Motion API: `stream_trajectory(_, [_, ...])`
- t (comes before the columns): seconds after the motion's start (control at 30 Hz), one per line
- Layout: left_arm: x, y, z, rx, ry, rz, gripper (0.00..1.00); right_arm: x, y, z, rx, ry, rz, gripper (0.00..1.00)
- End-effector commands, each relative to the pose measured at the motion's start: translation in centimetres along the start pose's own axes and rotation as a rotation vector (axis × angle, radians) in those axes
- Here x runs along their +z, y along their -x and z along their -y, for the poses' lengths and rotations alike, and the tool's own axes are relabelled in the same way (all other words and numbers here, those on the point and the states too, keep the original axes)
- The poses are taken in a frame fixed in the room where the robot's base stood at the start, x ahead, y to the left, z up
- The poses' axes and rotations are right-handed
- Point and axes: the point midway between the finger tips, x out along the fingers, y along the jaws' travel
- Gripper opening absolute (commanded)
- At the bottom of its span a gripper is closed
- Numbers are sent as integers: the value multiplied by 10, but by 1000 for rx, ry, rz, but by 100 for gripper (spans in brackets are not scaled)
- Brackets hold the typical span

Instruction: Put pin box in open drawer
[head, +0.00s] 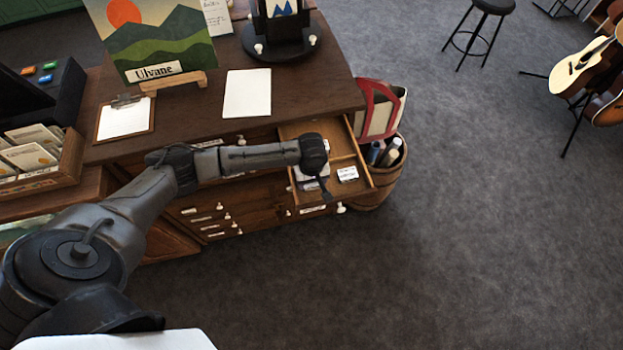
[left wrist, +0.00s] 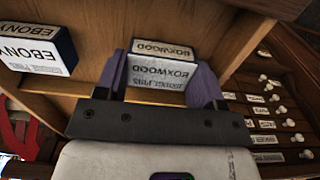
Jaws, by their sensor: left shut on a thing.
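The open drawer (head: 367,178) juts out of the wooden counter unit, with a divider inside. My left gripper (head: 322,190) points down over its left part in the head view. In the left wrist view the left gripper (left wrist: 160,85) is shut on a white-and-dark pin box labelled BOXWOOD (left wrist: 160,67), one finger on each side. I cannot tell whether this box touches the drawer floor. A second box, labelled EBONY (left wrist: 38,50), lies in the drawer across the divider; it also shows in the head view (head: 347,173). My right gripper is not in view.
The counter top (head: 330,95) holds a clipboard (head: 125,118), a paper sheet (head: 247,93) and a picture stand. Small closed drawers (head: 205,215) with white knobs lie below left. A basket (head: 388,180) stands right of the open drawer. The grey floor in front is clear.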

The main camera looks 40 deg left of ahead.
Motion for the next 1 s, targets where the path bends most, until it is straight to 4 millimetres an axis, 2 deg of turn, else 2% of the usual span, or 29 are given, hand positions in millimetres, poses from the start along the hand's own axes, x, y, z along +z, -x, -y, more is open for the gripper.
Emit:
stream_trajectory(0.13, [0, -2, 0, -1, 1, 1, 40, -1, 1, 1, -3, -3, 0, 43])
stream_trajectory(0.17, [0, -3, 0, -1, 1, 1, 64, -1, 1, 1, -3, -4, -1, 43])
stream_trajectory(0.43, [0, -2, 0, 0, 0, 0, 88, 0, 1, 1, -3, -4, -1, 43])
stream_trajectory(0.83, [0, -2, 0, -1, 0, -1, 88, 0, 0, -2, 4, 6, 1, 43])
stream_trajectory(1.0, [-1, 14, 0, 1, 1, -2, 88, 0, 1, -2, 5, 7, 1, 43])
